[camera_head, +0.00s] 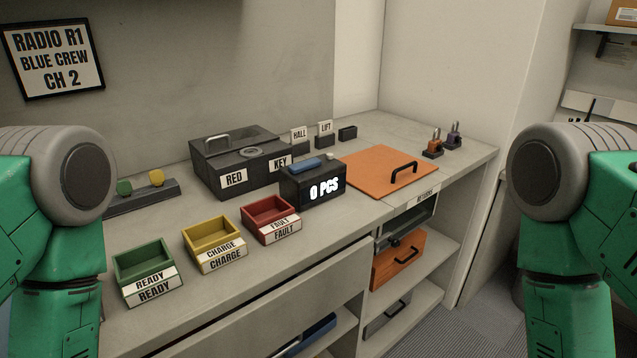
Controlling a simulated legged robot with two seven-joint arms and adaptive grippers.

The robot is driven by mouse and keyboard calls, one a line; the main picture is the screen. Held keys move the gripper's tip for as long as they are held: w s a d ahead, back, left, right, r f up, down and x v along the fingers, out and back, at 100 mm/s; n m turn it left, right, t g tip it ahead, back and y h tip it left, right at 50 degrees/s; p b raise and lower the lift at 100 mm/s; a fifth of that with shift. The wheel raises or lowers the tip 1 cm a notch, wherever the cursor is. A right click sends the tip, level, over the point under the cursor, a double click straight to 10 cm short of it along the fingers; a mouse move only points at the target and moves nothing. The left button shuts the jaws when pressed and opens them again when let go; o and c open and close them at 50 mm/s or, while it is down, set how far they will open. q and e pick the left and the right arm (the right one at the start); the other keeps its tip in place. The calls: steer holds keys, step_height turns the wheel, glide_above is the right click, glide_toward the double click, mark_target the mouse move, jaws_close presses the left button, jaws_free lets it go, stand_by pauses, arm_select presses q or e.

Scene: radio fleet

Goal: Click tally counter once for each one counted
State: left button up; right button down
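The tally counter (299,193) is a black box on the grey counter. Its lit front display reads "0 PCS". A blue bar (306,163) lies on its top, with a small pale knob (331,156) at the top's right. Only my green and grey upper arm parts show, at the left and right picture edges. Neither gripper is in view, so what they hold cannot be seen. Nothing touches the counter.
Green READY (143,260), yellow CHARGE (212,235) and red FAULT (269,212) trays line the front, with no contents visible. A black RED KEY box (217,163) stands behind. An orange lid (370,176) lies right. Small handsets (433,143) stand far right. Shelves hold cases below.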

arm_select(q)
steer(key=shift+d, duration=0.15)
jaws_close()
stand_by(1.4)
